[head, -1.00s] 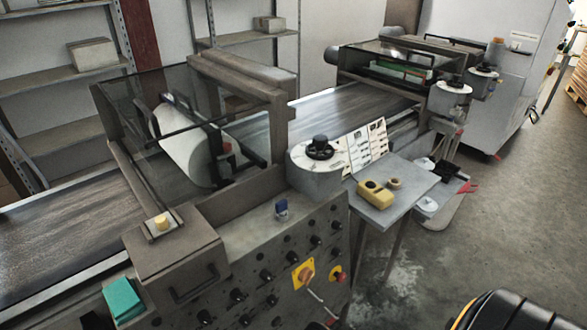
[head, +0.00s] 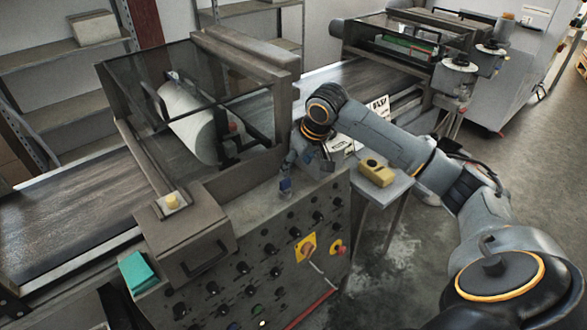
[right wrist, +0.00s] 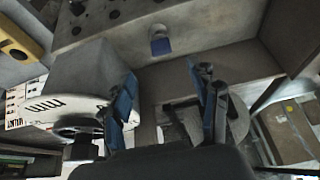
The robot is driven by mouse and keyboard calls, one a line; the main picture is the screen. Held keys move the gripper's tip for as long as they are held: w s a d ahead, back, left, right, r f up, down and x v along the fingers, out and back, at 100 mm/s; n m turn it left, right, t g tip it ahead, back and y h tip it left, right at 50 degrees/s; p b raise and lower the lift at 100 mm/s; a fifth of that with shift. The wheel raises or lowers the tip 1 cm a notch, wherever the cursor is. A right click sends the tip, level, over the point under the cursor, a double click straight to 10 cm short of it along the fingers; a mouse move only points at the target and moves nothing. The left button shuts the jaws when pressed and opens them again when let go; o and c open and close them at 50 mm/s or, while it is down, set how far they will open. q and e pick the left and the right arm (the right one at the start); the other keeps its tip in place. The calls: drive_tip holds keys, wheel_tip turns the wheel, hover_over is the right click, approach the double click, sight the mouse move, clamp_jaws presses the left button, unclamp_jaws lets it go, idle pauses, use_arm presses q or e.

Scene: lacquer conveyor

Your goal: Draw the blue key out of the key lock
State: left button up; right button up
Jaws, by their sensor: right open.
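The blue key (head: 285,184) stands in the key lock on the top edge of the grey control panel. My left gripper is not in view.
A round dial housing (right wrist: 85,85) stands close beside my right gripper. The panel front (head: 265,255) carries several knobs and a yellow-backed switch (head: 306,248). A yellow device (head: 377,172) lies on the side table under my right forearm. A glass-covered roller (head: 188,120) stands behind.

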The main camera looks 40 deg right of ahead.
sight(287, 184)
drive_tip(key=p+x, duration=0.1)
drive_tip(key=x, duration=1.2)
drive_tip(key=shift+f+p, duration=0.25)
drive_tip(key=shift+p, duration=0.1)
drive_tip(key=c, duration=1.2)
drive_tip(key=o, duration=1.2)
drive_tip(key=shift+r, duration=0.1)
